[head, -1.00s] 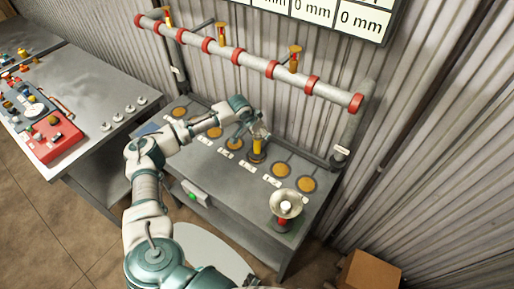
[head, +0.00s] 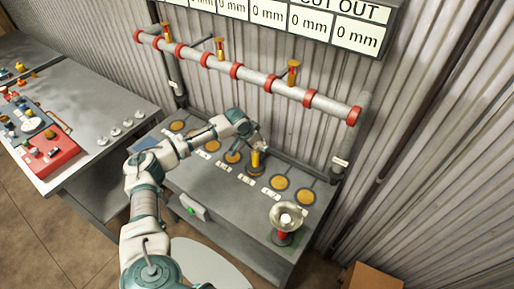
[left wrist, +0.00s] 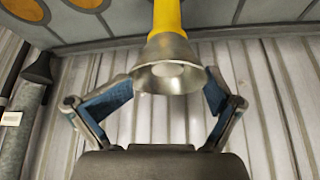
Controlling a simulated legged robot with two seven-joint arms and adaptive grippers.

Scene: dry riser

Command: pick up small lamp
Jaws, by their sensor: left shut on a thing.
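The small lamp is yellow with a bare metal cone-shaped head. In the head view this lamp (head: 257,163) stands upright among the round orange pads at the back of the grey bench. In the left wrist view its yellow body (left wrist: 167,15) runs out of the top edge and its metal cone (left wrist: 168,55) is nearest me. My left gripper (head: 260,146) is at the lamp's top. In the wrist view its two blue-padded fingers (left wrist: 166,88) flank the cone. I cannot tell whether the lamp's base touches the bench. My right gripper is out of view.
A wider dish lamp with a red base (head: 285,219) stands at the bench's (head: 222,187) right front. A pipe with red collars (head: 235,71) runs above the bench, before a corrugated wall. A side table (head: 82,103) with a red box is at left. A cardboard box (head: 372,277) lies lower right.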

